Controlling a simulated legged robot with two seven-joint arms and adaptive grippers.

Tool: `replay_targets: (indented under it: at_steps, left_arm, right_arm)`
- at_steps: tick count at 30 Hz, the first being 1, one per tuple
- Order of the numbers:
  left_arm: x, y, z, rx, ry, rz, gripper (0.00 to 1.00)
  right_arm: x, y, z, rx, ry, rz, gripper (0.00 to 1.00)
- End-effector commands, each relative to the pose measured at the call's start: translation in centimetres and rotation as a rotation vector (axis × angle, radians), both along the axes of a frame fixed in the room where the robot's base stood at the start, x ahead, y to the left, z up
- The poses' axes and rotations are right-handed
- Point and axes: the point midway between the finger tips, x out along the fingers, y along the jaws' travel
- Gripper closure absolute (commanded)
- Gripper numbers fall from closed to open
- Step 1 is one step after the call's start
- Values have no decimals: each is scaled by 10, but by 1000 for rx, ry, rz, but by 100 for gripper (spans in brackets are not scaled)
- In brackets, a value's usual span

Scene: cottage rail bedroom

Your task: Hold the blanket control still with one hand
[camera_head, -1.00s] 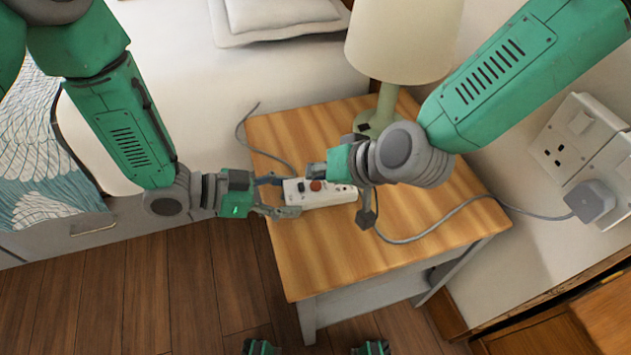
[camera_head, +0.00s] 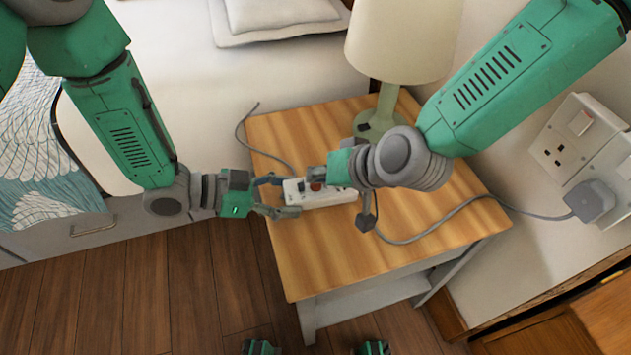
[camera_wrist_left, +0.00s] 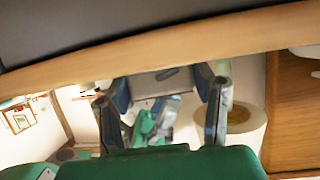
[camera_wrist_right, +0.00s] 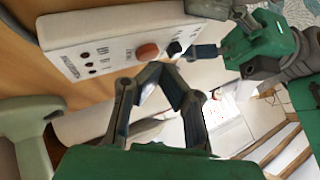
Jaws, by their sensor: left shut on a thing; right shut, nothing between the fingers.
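The blanket control (camera_head: 332,198) is a white box with a red-brown button and a dark switch, lying on the wooden bedside table (camera_head: 300,262). My left gripper (camera_head: 289,195) is shut on its left end, one finger along each long side. The right wrist view shows the control (camera_wrist_right: 95,35), its button (camera_wrist_right: 147,52) and dark switch (camera_wrist_right: 175,47) more clearly. My right gripper (camera_head: 315,177) is shut and empty, its tips just beside the button; I cannot tell whether they touch. In the head view it partly hides the button.
A lamp (camera_head: 400,45) stands at the table's back. A grey cable (camera_head: 440,224) runs right to a plug (camera_head: 590,200) in the wall socket (camera_head: 562,150). Another cable (camera_head: 243,128) runs off the left back. The table front is clear.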

Motion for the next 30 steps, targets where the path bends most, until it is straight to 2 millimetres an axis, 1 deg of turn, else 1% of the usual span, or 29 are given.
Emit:
replay_targets:
  at_steps: [24,30]
  left_arm:
    - [-1,0,-1,2,3,0,83]
    - [-1,0,-1,2,3,0,83]
  right_arm:
    - [0,0,-9,0,0,0,100]
    - [0,0,-9,0,1,1,100]
